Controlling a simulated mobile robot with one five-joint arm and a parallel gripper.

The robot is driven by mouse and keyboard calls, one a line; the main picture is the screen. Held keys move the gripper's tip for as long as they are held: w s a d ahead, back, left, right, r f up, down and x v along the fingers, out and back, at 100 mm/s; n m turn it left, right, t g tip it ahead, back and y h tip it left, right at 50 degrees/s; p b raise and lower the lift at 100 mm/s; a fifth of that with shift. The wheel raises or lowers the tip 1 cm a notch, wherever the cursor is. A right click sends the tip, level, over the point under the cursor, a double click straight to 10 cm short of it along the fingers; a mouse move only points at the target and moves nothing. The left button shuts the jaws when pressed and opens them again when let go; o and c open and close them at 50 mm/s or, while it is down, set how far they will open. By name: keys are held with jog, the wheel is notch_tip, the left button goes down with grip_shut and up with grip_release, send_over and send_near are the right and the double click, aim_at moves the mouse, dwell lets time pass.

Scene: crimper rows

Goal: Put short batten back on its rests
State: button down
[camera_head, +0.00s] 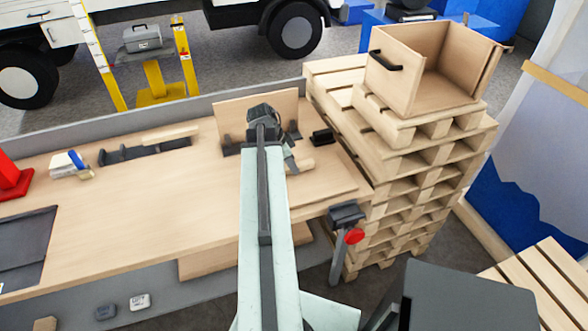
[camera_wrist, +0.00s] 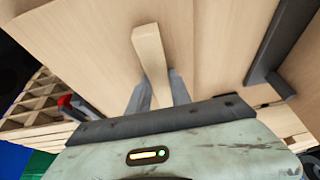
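A short pale wooden batten (camera_wrist: 151,50) sits between the two grey fingers of my gripper (camera_wrist: 158,85) in the wrist view. The fingers appear to touch it on both sides, and its free end sticks out beyond them. In the head view the batten (camera_head: 302,166) shows beside my gripper (camera_head: 290,158), over the right part of the bench and in front of an upright board. Dark rest-like pieces (camera_head: 232,148) stand at the foot of that board, partly hidden by my arm. A dark bar (camera_wrist: 279,40) is at the right in the wrist view.
Another pale batten (camera_head: 170,134) lies at a dark rack (camera_head: 145,151) on the left of the bench (camera_head: 130,215). A black block (camera_head: 322,136) is right of the board. A red-knobbed clamp (camera_head: 347,230) and stacked pallets (camera_head: 410,170) bound the right side. The middle bench is clear.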

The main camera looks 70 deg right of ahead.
notch_tip(320, 180, up, 10)
jog(key=p, duration=0.9)
jog(key=shift+p, duration=0.4)
